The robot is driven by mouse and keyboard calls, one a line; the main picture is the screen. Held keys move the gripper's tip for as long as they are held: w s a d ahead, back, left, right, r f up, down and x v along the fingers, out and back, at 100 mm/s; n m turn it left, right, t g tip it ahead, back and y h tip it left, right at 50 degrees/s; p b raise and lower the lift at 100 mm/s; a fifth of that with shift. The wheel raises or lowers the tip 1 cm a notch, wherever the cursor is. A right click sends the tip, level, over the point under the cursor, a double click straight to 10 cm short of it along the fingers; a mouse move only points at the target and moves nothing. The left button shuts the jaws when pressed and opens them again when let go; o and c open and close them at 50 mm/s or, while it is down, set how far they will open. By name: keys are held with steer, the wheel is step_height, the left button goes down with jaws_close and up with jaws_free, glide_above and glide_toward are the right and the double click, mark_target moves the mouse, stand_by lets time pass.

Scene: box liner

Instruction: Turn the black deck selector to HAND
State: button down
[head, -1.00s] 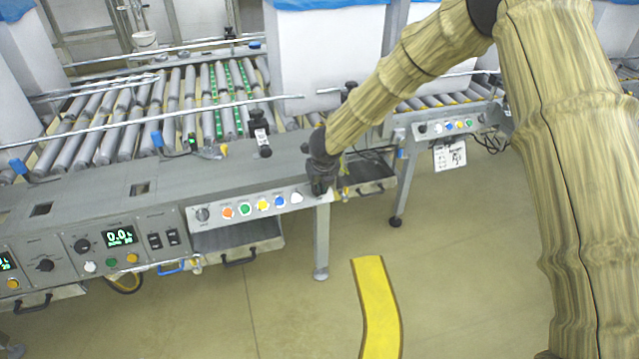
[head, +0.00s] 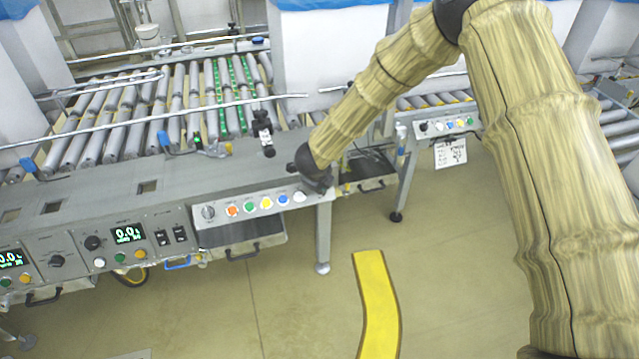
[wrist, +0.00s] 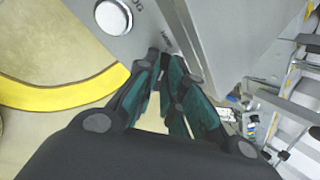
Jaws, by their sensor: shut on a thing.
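My gripper (head: 318,182) is at the right end of the front button panel (head: 222,217), by the deck's corner, just right of the white button (head: 299,197). In the wrist view my gripper (wrist: 166,62) has its dark, green-sided fingers drawn together against the panel beside a small printed label, partly covered. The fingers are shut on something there. It sits where the black deck selector would be, but the fingers hide it, so its pointer position cannot be read. The white button also shows in the wrist view (wrist: 113,17), with lettering ending in "OG".
Orange (head: 232,211), green, yellow and blue buttons and a grey knob (head: 208,212) line the panel to the left. A black device (head: 264,132) stands on the deck behind. A yellow floor strip (head: 376,300) lies on open floor in front.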

steer(key=shift+s+d+f, duration=0.1)
steer(key=shift+d+f, duration=0.05)
steer(key=shift+f, duration=0.1)
steer(key=c, duration=1.5)
jaws_free()
steer(key=shift+r, duration=0.1)
